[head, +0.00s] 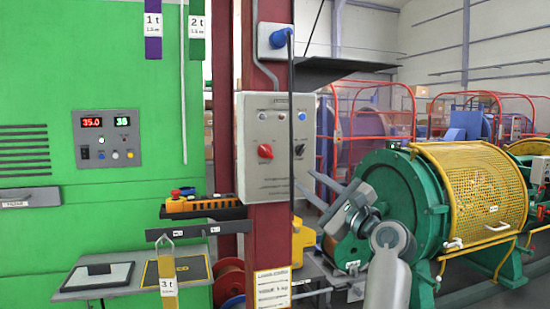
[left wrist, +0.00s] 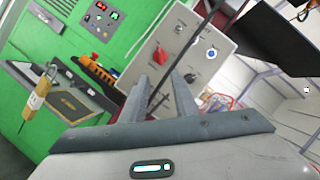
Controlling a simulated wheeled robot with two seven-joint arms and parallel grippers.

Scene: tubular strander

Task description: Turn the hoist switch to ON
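The grey control box (head: 275,148) is fixed to the red column. It carries a red rotary knob (head: 265,151), a dark knob (head: 299,150) beside a hanging black cable, and small lamps above. The labels are too small to read, so I cannot tell which knob is the hoist switch or its setting. The left wrist view also shows the box face (left wrist: 185,38), the red knob (left wrist: 160,57) and the dark knob (left wrist: 191,77). My left gripper (head: 304,180) is open and empty, its fingers apart, near the box's lower right side. My right gripper is not in view.
A black cable (head: 291,100) hangs from a blue plug (head: 277,39) down past the box. A dark shelf (head: 325,70) juts out at upper right. A yellow hoist pendant (head: 200,203) lies left of the column. A green machine with a yellow guard (head: 475,190) stands right.

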